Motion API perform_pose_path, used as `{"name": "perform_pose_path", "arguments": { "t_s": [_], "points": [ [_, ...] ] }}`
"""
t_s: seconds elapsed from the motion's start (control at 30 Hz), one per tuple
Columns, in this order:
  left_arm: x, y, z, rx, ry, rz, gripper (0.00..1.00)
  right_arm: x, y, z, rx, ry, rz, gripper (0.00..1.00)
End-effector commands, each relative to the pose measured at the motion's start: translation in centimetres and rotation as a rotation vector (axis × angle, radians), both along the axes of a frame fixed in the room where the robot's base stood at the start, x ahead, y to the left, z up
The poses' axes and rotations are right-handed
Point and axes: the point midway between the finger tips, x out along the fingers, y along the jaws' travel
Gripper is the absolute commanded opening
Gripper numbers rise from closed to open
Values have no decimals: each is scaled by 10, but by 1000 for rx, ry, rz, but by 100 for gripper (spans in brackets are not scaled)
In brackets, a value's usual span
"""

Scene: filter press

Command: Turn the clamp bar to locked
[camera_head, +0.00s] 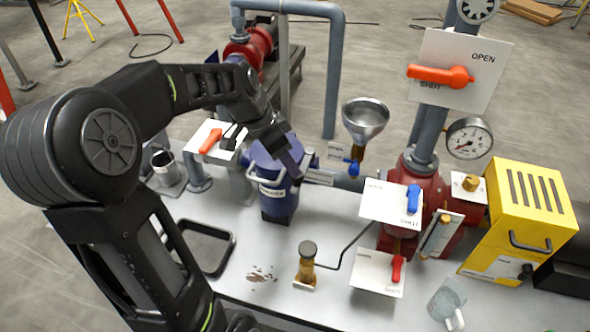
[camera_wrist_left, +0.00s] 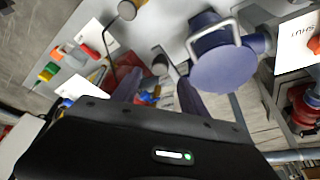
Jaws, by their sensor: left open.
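A blue round vessel (camera_head: 275,197) stands on the bench in the middle of the head view. A pale U-shaped bar (camera_head: 268,188) crosses its side and looks like the clamp bar. In the wrist view the vessel's round blue end (camera_wrist_left: 225,68) and the pale bar (camera_wrist_left: 214,27) show at the upper right. My left gripper (camera_head: 294,168) is over the right edge of the vessel, partly hiding its top. In the wrist view its two fingers (camera_wrist_left: 158,85) are apart with nothing clearly held between them. Whether the fingers touch the vessel is unclear. The right gripper does not show.
An orange-handled valve (camera_head: 210,141) stands left of the vessel, and a funnel (camera_head: 365,118) behind right. Red pipework with blue and red levers (camera_head: 413,198) and a yellow box (camera_head: 520,210) stand to the right. A black tray (camera_head: 215,268) and a brass-coloured knob post (camera_head: 306,262) are in front.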

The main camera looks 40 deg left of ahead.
Motion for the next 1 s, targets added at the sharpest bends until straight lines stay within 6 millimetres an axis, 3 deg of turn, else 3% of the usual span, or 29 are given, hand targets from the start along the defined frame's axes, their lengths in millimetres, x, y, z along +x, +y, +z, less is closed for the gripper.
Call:
{"name": "perform_pose_path", "arguments": {
  "t_s": [0.37,0.7,1.0],
  "points": [
    [18,-9,-50,-2,3,0,51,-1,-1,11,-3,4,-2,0],
    [20,-10,-56,0,0,0,51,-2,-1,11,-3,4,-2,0],
    [20,-10,-55,0,0,0,28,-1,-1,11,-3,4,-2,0]
  ]
}}
